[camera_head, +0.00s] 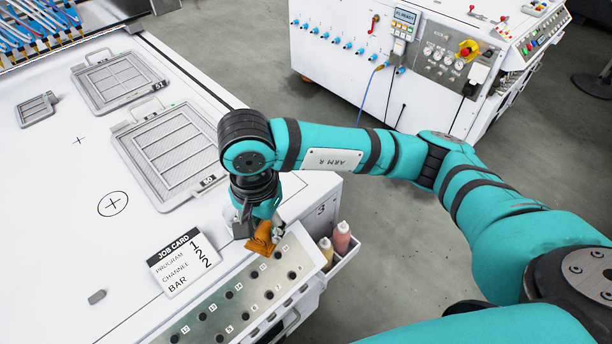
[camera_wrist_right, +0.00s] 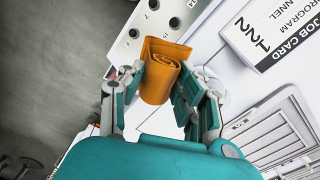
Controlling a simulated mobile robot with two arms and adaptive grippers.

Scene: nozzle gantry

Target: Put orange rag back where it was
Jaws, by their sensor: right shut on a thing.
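The orange rag (camera_head: 262,238) is a folded or rolled cloth at the right end of the white table, by the hole panel. My right gripper (camera_head: 258,222) is shut on it from above. In the right wrist view the orange rag (camera_wrist_right: 160,72) sits between the two teal fingers of the right gripper (camera_wrist_right: 160,92), with its far end over the hole panel. I cannot tell whether the rag touches the surface below. My left gripper does not show in either view.
A job card (camera_head: 183,261) stands left of the rag. The numbered hole panel (camera_head: 250,297) runs along the front edge. Two bottles (camera_head: 342,237) sit in a side holder. Mesh trays (camera_head: 170,150) lie behind. A control cabinet (camera_head: 400,60) stands across the floor.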

